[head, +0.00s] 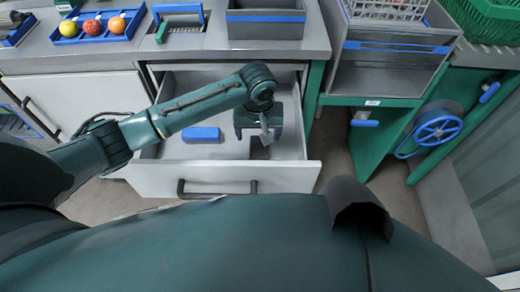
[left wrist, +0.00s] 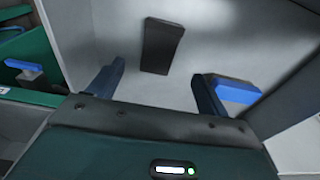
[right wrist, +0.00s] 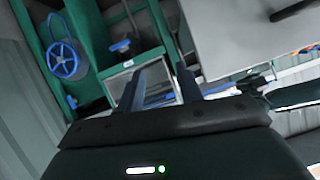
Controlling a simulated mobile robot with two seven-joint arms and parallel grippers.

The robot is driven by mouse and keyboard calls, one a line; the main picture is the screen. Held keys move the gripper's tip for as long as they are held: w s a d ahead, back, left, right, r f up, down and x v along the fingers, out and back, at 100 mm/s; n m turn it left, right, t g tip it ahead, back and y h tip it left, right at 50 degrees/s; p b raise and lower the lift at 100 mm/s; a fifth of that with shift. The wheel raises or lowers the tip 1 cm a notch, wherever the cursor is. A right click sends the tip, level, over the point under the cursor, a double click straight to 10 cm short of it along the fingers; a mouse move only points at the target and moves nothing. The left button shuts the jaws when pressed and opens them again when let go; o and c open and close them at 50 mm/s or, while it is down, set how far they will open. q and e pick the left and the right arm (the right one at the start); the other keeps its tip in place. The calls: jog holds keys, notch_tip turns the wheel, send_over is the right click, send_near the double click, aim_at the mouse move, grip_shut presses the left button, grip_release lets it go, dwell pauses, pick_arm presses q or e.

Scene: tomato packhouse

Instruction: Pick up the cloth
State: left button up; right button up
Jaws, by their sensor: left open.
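The drawer (head: 218,178) is open below the counter. A dark grey flat rectangular piece (left wrist: 161,45) lies on the drawer floor and may be the cloth; I cannot tell its material. It lies ahead of my left gripper's (left wrist: 155,85) fingers, apart from them. A blue block-like item (head: 201,134) lies left of the gripper in the head view; it also shows beside the right finger in the left wrist view (left wrist: 236,91). My left gripper (head: 260,136) is over the drawer, open and empty. My right gripper (right wrist: 158,84) is open and empty, outside the drawer.
A blue tray (head: 62,39) with several tomatoes stands on the counter at the upper left. A grey bin (head: 266,17) stands behind the drawer. A green cabinet with a blue handwheel (head: 438,129) is at the right. The drawer's front wall and handle (head: 217,190) lie towards me.

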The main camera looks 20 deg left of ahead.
aim_at(259, 148)
pick_arm(q)
jog(key=f, duration=0.2)
jog(key=f+b, duration=0.1)
jog(key=f, duration=0.1)
jog(key=w+f, duration=0.1)
jog(key=f, duration=0.2)
jog(key=shift+f, duration=0.1)
jog(key=shift+c, duration=0.4)
jog(key=c, duration=1)
notch_tip(259, 148, up, 10)
jog(key=shift+r+p, duration=0.1)
jog(key=shift+p, duration=0.7)
